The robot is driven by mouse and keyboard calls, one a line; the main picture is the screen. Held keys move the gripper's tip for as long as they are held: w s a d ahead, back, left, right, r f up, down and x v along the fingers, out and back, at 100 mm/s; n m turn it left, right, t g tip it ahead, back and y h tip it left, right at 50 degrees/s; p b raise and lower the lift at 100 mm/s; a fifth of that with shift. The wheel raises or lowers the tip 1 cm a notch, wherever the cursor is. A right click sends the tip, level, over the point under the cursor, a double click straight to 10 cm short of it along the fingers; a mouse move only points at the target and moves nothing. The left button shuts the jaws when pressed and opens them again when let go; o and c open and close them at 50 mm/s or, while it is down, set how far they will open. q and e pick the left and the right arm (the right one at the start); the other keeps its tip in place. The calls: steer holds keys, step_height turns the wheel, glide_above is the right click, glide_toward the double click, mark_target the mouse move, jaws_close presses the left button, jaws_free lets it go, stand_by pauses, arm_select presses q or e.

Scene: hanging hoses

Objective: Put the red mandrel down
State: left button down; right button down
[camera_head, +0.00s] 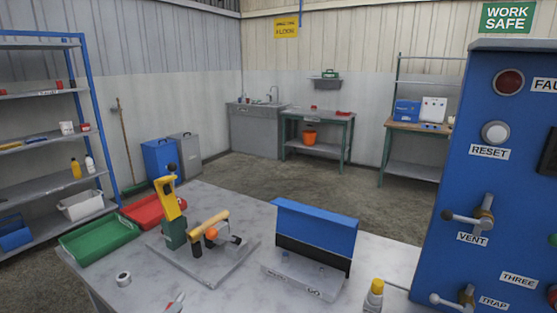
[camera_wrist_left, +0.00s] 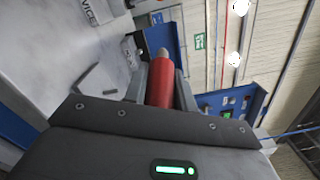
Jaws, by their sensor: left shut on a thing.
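The red mandrel (camera_wrist_left: 161,84) is a red cylinder with a grey tapered tip, in the left wrist view. My left gripper (camera_wrist_left: 162,85) is shut on it, with a grey finger on each side. The mandrel points away from the palm; its rear end is hidden by the gripper body. In that view the pale grey tabletop (camera_wrist_left: 40,60) lies to the left of the mandrel, and I see no clear contact between them. Neither gripper shows clearly in the head view. A small red and grey thing (camera_head: 175,303) is at its bottom edge, too small to identify.
On the table (camera_head: 120,290) are a green tray (camera_head: 100,235), a red tray (camera_head: 150,210), a yellow and green fixture (camera_head: 172,215), a blue-topped stand (camera_head: 315,230), a tape roll (camera_head: 123,279) and a yellow-capped bottle (camera_head: 374,295). A blue panel (camera_head: 490,180) stands right. Front left is mostly bare.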

arm_select(q)
steer(key=shift+s+f, duration=0.35)
steer(key=shift+f, duration=0.3)
steer(key=shift+s+f, duration=0.35)
steer(key=shift+f, duration=0.25)
steer(key=shift+w+a+r+y, duration=0.1)
steer(key=shift+a+r+y, duration=0.1)
steer(key=shift+r+y, duration=0.1)
steer(key=shift+r+n+t+y, duration=0.4)
steer(key=shift+r+n+y, duration=0.05)
steer(key=shift+n+y, duration=0.05)
steer(key=shift+s+r+n+y, duration=0.2)
steer(key=shift+s+n+y, duration=0.1)
steer(key=shift+n+y, duration=0.25)
steer(key=s+n+y, duration=0.1)
steer(key=s+t+y, duration=0.1)
steer(key=shift+d+n+y, duration=0.15)
steer(key=shift+n+y, duration=0.2)
steer(key=shift+s+n+y, duration=0.25)
steer(key=shift+n+y, duration=0.05)
steer(key=shift+y, duration=0.2)
steer(key=shift+s+f+n+t+y, duration=0.15)
steer(key=shift+s+f+n+y, duration=0.2)
steer(key=shift+s+f+y, duration=0.35)
steer(key=shift+s+f+n+t+y, duration=0.15)
steer(key=shift+s+f+n+y, duration=0.25)
steer(key=shift+s+y, duration=0.3)
